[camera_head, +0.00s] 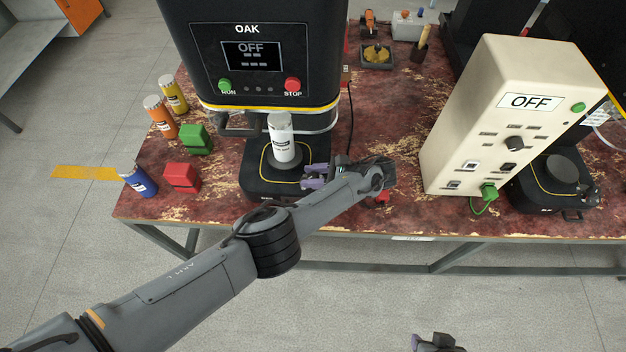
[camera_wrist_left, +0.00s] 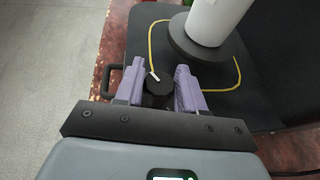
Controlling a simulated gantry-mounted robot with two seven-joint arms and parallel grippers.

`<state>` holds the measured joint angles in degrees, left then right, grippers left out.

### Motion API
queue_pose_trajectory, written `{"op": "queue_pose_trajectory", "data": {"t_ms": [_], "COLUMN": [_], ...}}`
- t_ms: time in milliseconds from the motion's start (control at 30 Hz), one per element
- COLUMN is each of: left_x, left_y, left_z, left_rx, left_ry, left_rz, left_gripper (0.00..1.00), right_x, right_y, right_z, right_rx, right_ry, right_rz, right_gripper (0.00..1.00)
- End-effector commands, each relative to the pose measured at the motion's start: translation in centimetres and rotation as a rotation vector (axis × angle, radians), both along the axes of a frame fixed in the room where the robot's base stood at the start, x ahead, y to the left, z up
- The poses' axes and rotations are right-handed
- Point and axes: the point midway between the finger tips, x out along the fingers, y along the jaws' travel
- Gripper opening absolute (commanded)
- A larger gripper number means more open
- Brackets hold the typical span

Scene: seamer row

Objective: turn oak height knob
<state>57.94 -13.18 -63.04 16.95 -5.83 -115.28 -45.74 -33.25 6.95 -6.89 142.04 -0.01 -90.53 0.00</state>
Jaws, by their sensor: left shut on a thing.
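The OAK machine (camera_head: 247,60) stands at the back with its screen reading OFF. A white can (camera_head: 282,140) stands upright on the round plate of its black base (camera_head: 262,184). My left gripper (camera_head: 316,178) is low at the base's right front side. In the left wrist view its purple fingers (camera_wrist_left: 160,92) are shut on a black round height knob (camera_wrist_left: 155,80) with a white pointer line. The knob's lower part is hidden between the fingers. In the head view the gripper hides the knob. My right gripper (camera_head: 436,343) shows only partly at the bottom edge, its jaw state unclear.
A cream control box (camera_head: 500,115) reading OFF stands to the right, beside another black base (camera_head: 560,178). The worn red tabletop (camera_head: 408,95) has free room between the machines.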

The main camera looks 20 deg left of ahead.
Motion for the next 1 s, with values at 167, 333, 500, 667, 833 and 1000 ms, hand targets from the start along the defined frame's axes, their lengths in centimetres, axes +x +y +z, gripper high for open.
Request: {"op": "queue_pose_trajectory", "data": {"t_ms": [167,333,500,667,833,1000], "left_x": [0.0,0.01,0.02,0.03,0.04,0.03], "left_y": [0.04,0.04,0.04,0.04,0.03,0.03], "left_z": [-0.04,0.06,0.07,0.07,0.06,0.09], "left_rx": [0.001,0.001,0.0,0.0,0.0,0.0], "left_ry": [-0.001,0.0,-0.001,-0.001,-0.001,-0.001], "left_rz": [0.024,0.027,0.027,0.026,0.026,0.026], "left_gripper": [0.08,0.08,0.08,0.55,0.59,0.59], "right_x": [0.0,0.01,0.02,0.02,0.03,0.04], "right_y": [-0.1,-0.1,-0.08,0.0,0.09,0.14], "right_z": [-0.57,-0.53,-0.51,-0.49,-0.48,-0.44], "right_rx": [-0.004,-0.004,-0.003,0.0,0.004,0.006], "right_ry": [-0.001,-0.001,-0.001,-0.001,-0.001,-0.002], "right_rz": [0.003,0.003,0.002,0.0,-0.003,-0.004], "right_gripper": [0.43,0.43,0.43,0.43,0.43,0.43]}}
